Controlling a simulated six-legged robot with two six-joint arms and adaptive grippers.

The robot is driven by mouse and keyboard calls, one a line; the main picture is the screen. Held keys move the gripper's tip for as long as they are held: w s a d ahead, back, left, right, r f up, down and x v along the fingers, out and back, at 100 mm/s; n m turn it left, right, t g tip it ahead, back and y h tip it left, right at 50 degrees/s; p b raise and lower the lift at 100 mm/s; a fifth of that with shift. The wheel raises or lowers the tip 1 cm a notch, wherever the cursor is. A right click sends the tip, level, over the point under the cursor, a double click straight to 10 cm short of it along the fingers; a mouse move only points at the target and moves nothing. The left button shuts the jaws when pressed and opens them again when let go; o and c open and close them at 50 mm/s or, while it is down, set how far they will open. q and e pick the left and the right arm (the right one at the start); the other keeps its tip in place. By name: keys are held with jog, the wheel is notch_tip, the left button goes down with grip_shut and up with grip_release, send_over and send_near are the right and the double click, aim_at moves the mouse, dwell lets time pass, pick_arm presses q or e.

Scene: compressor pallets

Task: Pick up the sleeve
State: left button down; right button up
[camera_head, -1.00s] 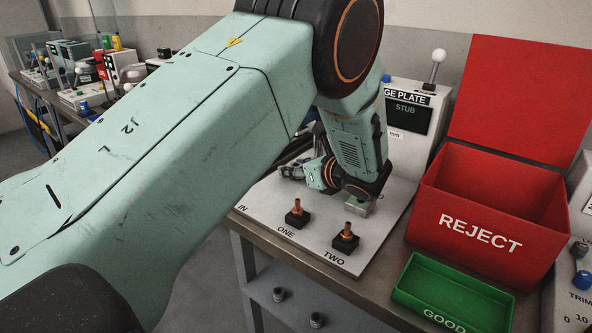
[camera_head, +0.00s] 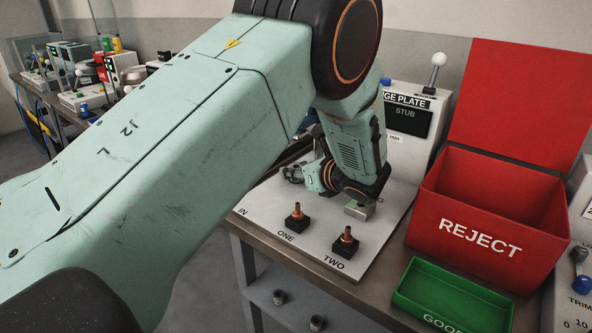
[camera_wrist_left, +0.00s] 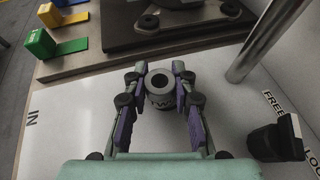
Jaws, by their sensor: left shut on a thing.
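The sleeve (camera_wrist_left: 160,91) is a short dark grey ring-shaped cylinder, seen from above in the left wrist view with its open bore facing the camera. My left gripper (camera_wrist_left: 159,86) is shut on it, one finger on each side. I cannot tell how far the sleeve is above the plate. My right gripper is not in view.
Two copper-coloured posts on black bases, ONE (camera_head: 297,218) and TWO (camera_head: 345,242), stand on the plate near a metal block (camera_head: 360,209). A red REJECT bin (camera_head: 490,240) and green GOOD tray (camera_head: 452,295) are at right. Grey cylinders (camera_head: 279,296) lie on the lower shelf.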

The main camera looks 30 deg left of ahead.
aim_at(294, 166)
pick_arm(q)
notch_tip(294, 166, up, 6)
jog(key=p, duration=0.5)
jog(key=shift+r, duration=0.25)
jog(key=shift+s+r, duration=0.2)
jog(key=shift+r, duration=0.05)
jog(key=s+a, duration=0.1)
jog(key=s, duration=1.8)
jog(key=shift+a+f+b, duration=0.3)
jog(key=shift+a+b, duration=0.05)
jog(key=shift+s, duration=0.1)
